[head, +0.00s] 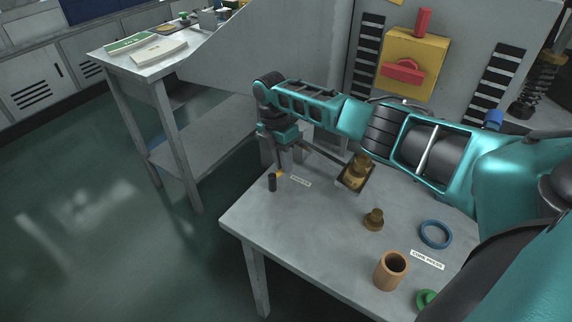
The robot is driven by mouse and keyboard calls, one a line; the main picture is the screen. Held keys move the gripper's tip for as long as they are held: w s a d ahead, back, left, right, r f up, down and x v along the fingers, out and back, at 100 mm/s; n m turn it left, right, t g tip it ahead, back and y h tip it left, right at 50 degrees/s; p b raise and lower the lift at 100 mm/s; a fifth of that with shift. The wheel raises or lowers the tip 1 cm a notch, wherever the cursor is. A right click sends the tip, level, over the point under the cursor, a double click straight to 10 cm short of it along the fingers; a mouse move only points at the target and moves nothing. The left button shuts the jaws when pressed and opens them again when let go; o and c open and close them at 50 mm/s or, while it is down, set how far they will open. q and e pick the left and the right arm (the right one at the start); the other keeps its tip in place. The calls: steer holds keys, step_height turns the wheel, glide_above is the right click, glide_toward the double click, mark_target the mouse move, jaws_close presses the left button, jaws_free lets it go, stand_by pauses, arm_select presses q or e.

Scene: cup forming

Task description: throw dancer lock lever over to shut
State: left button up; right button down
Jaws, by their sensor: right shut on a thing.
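The dancer lock lever shows as a short dark grip (272,183) with a small yellow part beside it, at the table's far left edge by a small white label. My right arm reaches across from the right. My right gripper (281,168) points down at the lever and is shut on it; the fingers partly hide the contact. A thin dark bar (322,154) runs from behind the gripper towards a brass fitting (357,170) in a square dark frame. How far the lever is turned cannot be told. My left gripper is not in view.
On the grey table (325,240) stand a brass knob (373,219), a blue ring (436,235), a copper-coloured cup (391,271) and a green part (427,298). A yellow box with a red switch (403,71) is on the panel behind. The table's front left is clear.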

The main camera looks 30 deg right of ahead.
steer(key=shift+w+a+n, duration=0.2)
steer(key=shift+w+n, duration=0.15)
steer(key=shift+n, duration=0.55)
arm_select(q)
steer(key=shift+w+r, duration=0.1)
arm_select(e)
steer(key=shift+n, duration=0.3)
steer(key=shift+w, duration=0.1)
steer(key=c, duration=1.1)
jaws_free()
steer(key=shift+r, duration=0.1)
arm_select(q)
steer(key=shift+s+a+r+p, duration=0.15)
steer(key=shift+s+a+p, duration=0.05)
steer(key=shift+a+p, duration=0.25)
arm_select(e)
step_height(320, 180, up, 13)
steer(key=w+a, duration=0.1)
steer(key=w, duration=0.1)
steer(key=shift+w+f, duration=0.15)
steer(key=shift+f, duration=0.05)
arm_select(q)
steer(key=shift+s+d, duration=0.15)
arm_select(e)
steer(key=shift+f, duration=0.1)
